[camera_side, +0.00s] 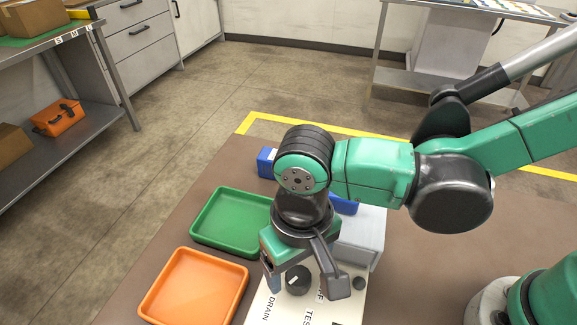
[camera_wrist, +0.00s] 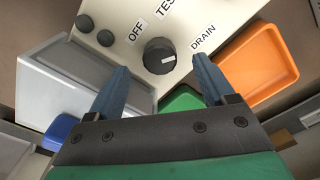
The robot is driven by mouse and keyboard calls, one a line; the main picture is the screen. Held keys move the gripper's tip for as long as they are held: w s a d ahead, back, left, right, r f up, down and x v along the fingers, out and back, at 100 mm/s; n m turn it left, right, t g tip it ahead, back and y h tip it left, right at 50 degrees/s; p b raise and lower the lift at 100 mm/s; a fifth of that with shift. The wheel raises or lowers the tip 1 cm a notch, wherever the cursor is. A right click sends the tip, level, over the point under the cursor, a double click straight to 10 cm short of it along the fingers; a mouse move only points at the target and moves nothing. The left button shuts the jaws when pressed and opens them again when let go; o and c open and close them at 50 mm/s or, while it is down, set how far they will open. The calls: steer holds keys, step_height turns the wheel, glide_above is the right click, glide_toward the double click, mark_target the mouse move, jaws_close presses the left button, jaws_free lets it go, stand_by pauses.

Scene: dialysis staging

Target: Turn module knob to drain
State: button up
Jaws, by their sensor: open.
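The module (camera_side: 258,294) has a pale top panel with a round black knob (camera_side: 298,280). The knob (camera_wrist: 159,56) shows a white pointer line on its right half in the wrist view, on the DRAIN side; I cannot tell if it lines up exactly. The DRAIN label (camera_wrist: 204,37) is at the knob's upper right, the OFF label (camera_wrist: 136,31) at its upper left, and the TEST label (camera_wrist: 165,8) above. My gripper (camera_side: 303,287) is open and points down over the panel. In the wrist view its fingers (camera_wrist: 160,75) are on either side of the knob, apart from it.
Two small dark knobs (camera_wrist: 105,38) sit on the same panel. A green tray (camera_side: 195,236) and an orange tray (camera_side: 150,304) lie left of the module. A grey-white box (camera_side: 366,232) and blue items (camera_side: 265,161) stand behind it.

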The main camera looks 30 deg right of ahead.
mark_target(296, 273)
steer(key=shift+r, duration=1.55)
steer(key=shift+w+r+t+y, duration=0.2)
steer(key=shift+r+t+y, duration=0.05)
steer(key=shift+t+y, duration=0.05)
steer(key=w+d+r+t+y, duration=0.1)
steer(key=w+d+r+t, duration=0.1)
steer(key=w+d+r+n+t+y, duration=0.1)
steer(key=w+d+r, duration=0.1)
steer(key=d, duration=0.1)
steer(key=shift+w+d+r+t, duration=0.1)
steer(key=shift+w+t, duration=0.25)
steer(key=shift+t, duration=0.05)
steer(key=shift+m+t+h, duration=0.3)
steer(key=shift+m+t, duration=0.2)
steer(key=shift+t, duration=0.2)
steer(key=d, duration=0.2)
steer(key=w+d, duration=0.1)
steer(key=d, duration=0.5)
steer(key=shift+w+d+r, duration=0.15)
steer(key=shift+w+d, duration=0.05)
steer(key=shift+d, duration=0.05)
steer(key=s+d+m+t+h, duration=0.1)
steer(key=d+h, duration=0.1)
steer(key=d, duration=0.6)
steer(key=shift+d+f, duration=0.3)
steer(key=shift+d, duration=0.05)
